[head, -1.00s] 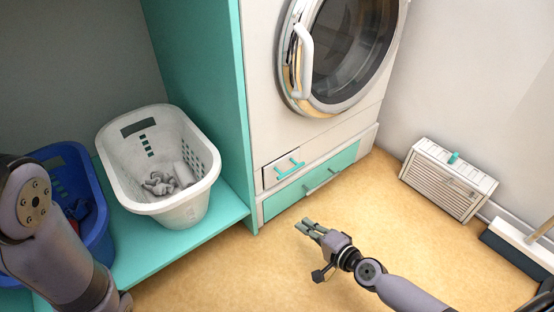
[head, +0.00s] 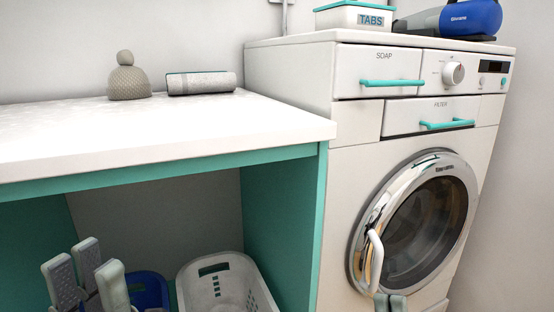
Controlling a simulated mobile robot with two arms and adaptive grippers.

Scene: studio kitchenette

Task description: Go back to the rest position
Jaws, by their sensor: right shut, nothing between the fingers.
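My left gripper (head: 88,279) shows at the lower left in the head view, its grey fingers spread apart and empty, in front of the teal-framed shelf space. My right gripper (head: 390,303) shows only as fingertips at the bottom edge, in front of the lower part of the washing machine door. Its fingers are together with nothing between them. The rest of the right arm is out of frame. The washing machine (head: 345,140) has its round door closed.
A white counter (head: 220,130) holds a beige beanie (head: 128,80) and a rolled grey towel (head: 201,83). Below are a white basket (head: 215,288) and a blue basket (head: 148,290). A TABS box (head: 355,16) and a blue iron (head: 465,18) stand on the machine.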

